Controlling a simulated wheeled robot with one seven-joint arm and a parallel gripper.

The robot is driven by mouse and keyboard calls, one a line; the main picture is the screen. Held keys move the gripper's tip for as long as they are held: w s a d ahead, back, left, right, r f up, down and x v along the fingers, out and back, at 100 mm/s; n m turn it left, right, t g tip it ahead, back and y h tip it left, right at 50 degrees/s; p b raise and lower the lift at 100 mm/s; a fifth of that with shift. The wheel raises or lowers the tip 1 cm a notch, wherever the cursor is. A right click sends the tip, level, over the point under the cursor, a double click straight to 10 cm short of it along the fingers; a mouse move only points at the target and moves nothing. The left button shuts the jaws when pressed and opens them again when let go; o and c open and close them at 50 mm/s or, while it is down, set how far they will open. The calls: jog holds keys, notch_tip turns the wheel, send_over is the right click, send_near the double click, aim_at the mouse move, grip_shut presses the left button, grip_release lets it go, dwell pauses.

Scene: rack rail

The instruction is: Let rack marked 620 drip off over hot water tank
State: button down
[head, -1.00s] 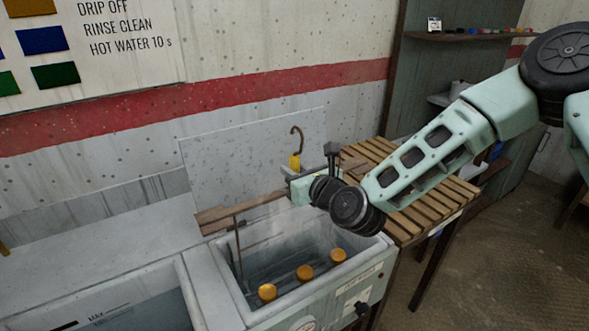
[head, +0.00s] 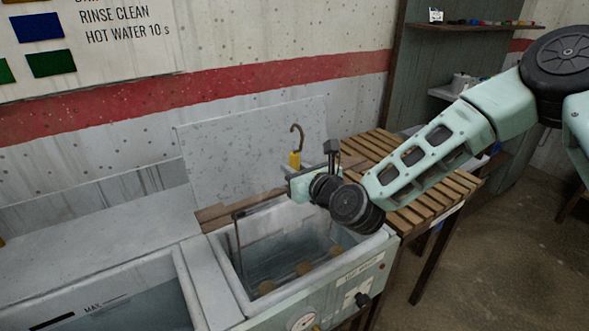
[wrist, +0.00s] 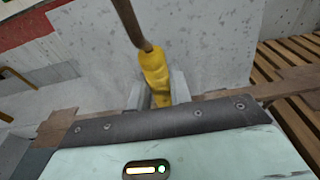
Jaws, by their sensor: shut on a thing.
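My gripper (head: 297,182) is at the back of the hot water tank (head: 236,300), over its rear edge. In the wrist view its two grey fingers are shut on a yellow grip (wrist: 155,72) with a brown hook (wrist: 128,18) rising from it. The hook (head: 297,138) stands upright in the head view. A thin dark rod (head: 238,245) reaches down into the tank at the left. No 620 mark is legible.
A second tank marked MAX (head: 92,306) adjoins on the left. A slatted wooden rack table (head: 425,205) stands at the right, beneath my arm. A raised grey panel (head: 235,150) stands behind the tank. A wall chart (head: 85,40) hangs at upper left.

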notch_tip(320, 180, up, 18)
jog(key=p, duration=1.1)
jog(key=shift+f, duration=0.1)
dwell(4.0)
